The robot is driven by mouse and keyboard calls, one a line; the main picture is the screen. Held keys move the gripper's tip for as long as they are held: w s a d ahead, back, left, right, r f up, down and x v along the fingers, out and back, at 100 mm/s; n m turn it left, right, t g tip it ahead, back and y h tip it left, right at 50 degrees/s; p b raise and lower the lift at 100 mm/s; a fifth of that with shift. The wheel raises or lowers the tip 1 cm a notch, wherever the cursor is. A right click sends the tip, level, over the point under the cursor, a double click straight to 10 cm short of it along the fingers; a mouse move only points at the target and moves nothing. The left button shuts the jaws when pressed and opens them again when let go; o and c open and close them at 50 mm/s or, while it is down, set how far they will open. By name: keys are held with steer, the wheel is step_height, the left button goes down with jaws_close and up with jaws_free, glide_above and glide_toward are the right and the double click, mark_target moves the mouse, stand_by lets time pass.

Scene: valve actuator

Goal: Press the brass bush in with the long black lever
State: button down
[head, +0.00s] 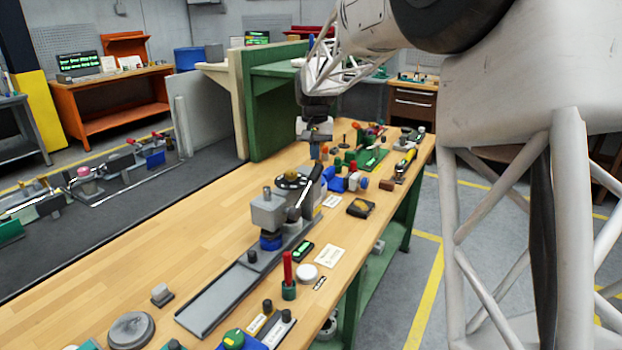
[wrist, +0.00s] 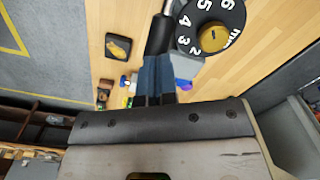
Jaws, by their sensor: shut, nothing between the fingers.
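The press (head: 267,209) is a grey block unit on a long grey rail base, with a blue part beneath its head. Its long lever has a thin metal rod and a black grip (head: 308,185), which slants up to the right; the grip also shows in the wrist view (wrist: 158,35). My gripper (head: 315,152) is shut and empty, above and behind the grip. In the wrist view its blue-grey fingertips (wrist: 157,60) appear right at the grip's end; I cannot tell whether they touch. I cannot make out the brass bush for certain.
A black numbered dial (wrist: 212,24) with a brass-coloured centre sits beside the lever. A black-and-yellow box (head: 360,208) lies to the right. Several small tools and blocks crowd the bench behind. A red-handled tool (head: 288,272) stands in front.

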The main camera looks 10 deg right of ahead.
steer(key=shift+r, duration=1.85)
steer(key=s+a+r+n+t, duration=0.1)
steer(key=s+a, duration=0.1)
steer(key=s, duration=2.3)
steer(key=s+f+n, duration=0.1)
steer(key=s+f, duration=0.3)
steer(key=s, duration=0.7)
steer(key=s+a+f+t, duration=0.1)
steer(key=s+f, duration=0.3)
steer(key=s, duration=0.6)
steer(key=shift+s+a+n+t, duration=0.3)
steer(key=shift+s+n, duration=0.05)
steer(key=shift+n, duration=0.05)
